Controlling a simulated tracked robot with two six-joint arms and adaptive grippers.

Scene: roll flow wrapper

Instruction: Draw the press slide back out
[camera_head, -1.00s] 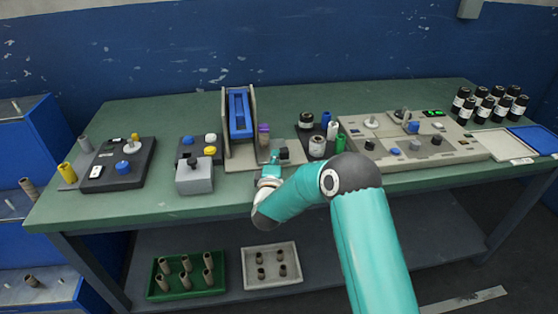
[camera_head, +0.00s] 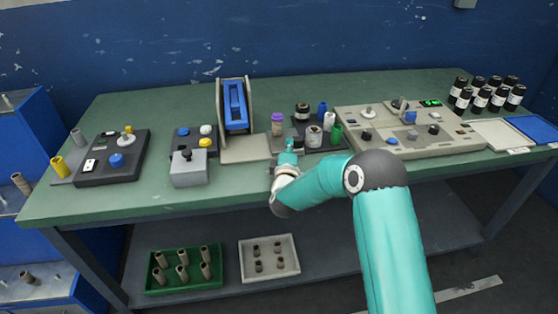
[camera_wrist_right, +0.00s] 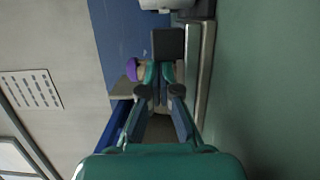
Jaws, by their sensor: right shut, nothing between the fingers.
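The slide's own body is mostly hidden by my right gripper and other items. My right gripper (camera_head: 289,146) is shut and empty, close to the dark block. In the right wrist view the dark block (camera_wrist_right: 168,43) lies just ahead of the fingertips, and the purple top (camera_wrist_right: 131,70) is beside them. I cannot tell whether they touch the block. My left gripper is not in view.
Right of the press stand jars and rolls, including a green one (camera_head: 336,134). Beyond is a beige machine panel (camera_head: 455,143). A grey box (camera_head: 188,174) and a dark control plate (camera_head: 93,175) lie left. The green tabletop's front strip (camera_head: 130,207) is clear.

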